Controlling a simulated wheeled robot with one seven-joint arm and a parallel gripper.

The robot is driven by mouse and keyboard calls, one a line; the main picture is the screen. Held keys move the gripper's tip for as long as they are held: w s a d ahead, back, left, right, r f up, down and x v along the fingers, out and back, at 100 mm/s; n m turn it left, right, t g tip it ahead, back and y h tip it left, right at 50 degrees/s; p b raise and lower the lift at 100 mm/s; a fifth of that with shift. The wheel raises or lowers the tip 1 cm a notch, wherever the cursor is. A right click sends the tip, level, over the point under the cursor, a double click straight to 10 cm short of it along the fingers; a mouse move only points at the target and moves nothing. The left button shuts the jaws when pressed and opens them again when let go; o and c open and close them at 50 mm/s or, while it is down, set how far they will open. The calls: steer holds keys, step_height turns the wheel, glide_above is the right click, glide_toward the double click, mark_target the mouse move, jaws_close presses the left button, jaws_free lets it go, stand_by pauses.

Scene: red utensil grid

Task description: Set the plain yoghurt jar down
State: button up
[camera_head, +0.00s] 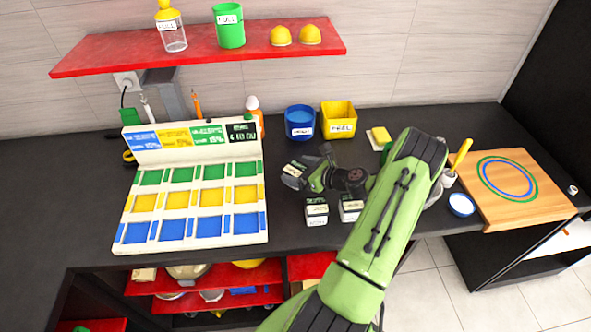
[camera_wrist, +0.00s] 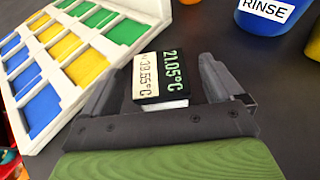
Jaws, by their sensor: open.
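My gripper (camera_head: 307,171) is low over the dark counter, reaching left, right of the grid board. Its two fingers are open in the wrist view (camera_wrist: 158,82). Between them is a small block-like item with a black and cream top (camera_wrist: 160,76) printed with green and dark temperature figures, and a white lower part. Gaps show between it and both fingers. It also shows at the gripper's tip in the head view (camera_head: 294,171). Two similar small white items with dark tops, a left one (camera_head: 317,212) and a right one (camera_head: 350,209), stand nearer the front edge. I cannot read which is the plain yoghurt jar.
The white grid board (camera_head: 190,250) has green, yellow and blue cells. Behind the gripper stand a blue RINSE tub (camera_head: 300,122) and a yellow PEEL tub (camera_head: 338,119). A wooden board (camera_head: 540,205) lies at the right. A red shelf (camera_head: 110,54) hangs above.

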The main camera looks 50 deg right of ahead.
steer(key=a+v, duration=0.1)
steer(key=v, duration=0.9)
steer(key=w+a+r+n+g+y, duration=0.1)
steer(key=w+a+r+n+g, duration=0.3)
steer(key=a+n, duration=0.5)
steer(key=w+a+r+n+g+y, duration=0.1)
steer(key=w+a+r+n+g, duration=0.1)
steer(key=a+r+n+g, duration=0.55)
steer(key=s+a+r+n+t+h, duration=0.1)
steer(key=s+a+r+n, duration=0.3)
steer(key=s+a+n, duration=0.4)
steer(key=s+a+r+n+t+h, duration=0.2)
steer(key=s+a+r+n, duration=0.3)
steer(key=s+a+n, duration=0.3)
steer(key=shift+n+t, duration=0.35)
steer(key=shift+n, duration=0.9)
steer(key=shift+r, duration=0.1)
